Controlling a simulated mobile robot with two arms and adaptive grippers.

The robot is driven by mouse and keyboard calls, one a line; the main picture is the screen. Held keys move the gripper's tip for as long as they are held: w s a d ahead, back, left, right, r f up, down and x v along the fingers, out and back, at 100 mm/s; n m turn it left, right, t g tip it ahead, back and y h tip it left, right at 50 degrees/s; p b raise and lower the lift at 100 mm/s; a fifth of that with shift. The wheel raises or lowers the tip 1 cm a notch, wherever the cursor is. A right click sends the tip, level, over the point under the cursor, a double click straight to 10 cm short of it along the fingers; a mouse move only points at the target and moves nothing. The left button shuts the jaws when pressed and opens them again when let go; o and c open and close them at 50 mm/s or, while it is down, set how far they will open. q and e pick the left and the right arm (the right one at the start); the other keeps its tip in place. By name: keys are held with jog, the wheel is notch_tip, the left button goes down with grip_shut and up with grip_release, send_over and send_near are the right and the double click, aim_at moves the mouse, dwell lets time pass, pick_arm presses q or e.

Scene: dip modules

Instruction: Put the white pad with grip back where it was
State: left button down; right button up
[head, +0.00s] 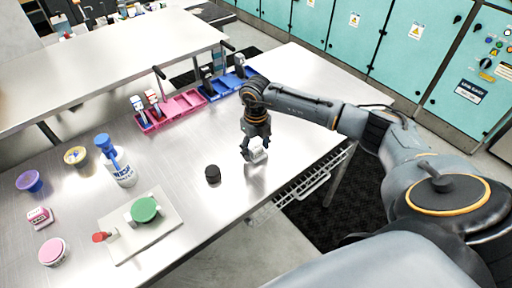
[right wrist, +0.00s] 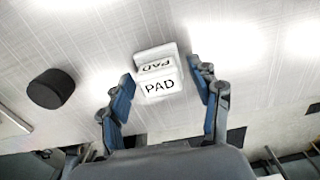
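The white pad with grip (head: 258,152) stands on the metal table near its right front edge. In the right wrist view the white pad (right wrist: 159,86) shows black "PAD" lettering on two faces. My right gripper (head: 254,146) is down over it. In the right wrist view the blue-padded fingers of my right gripper (right wrist: 160,70) are spread on either side of the pad, with a visible gap at each side. It is open and holds nothing. My left gripper is not in view.
A black round piece (head: 213,174) stands left of the pad. A pink tray (head: 182,105) and a blue tray (head: 226,84) with compartments hold upright modules at the back. A bottle (head: 122,172), a board (head: 165,235) with a green disc, and several small pots stand left.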

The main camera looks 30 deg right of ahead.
aim_at(256, 147)
jog(key=shift+r, duration=0.1)
jog(key=shift+r, duration=0.2)
notch_tip(256, 147, up, 12)
jog(key=b, duration=0.3)
jog(key=shift+b, duration=0.4)
jog(key=shift+s+f, duration=0.1)
jog(key=shift+f, duration=0.1)
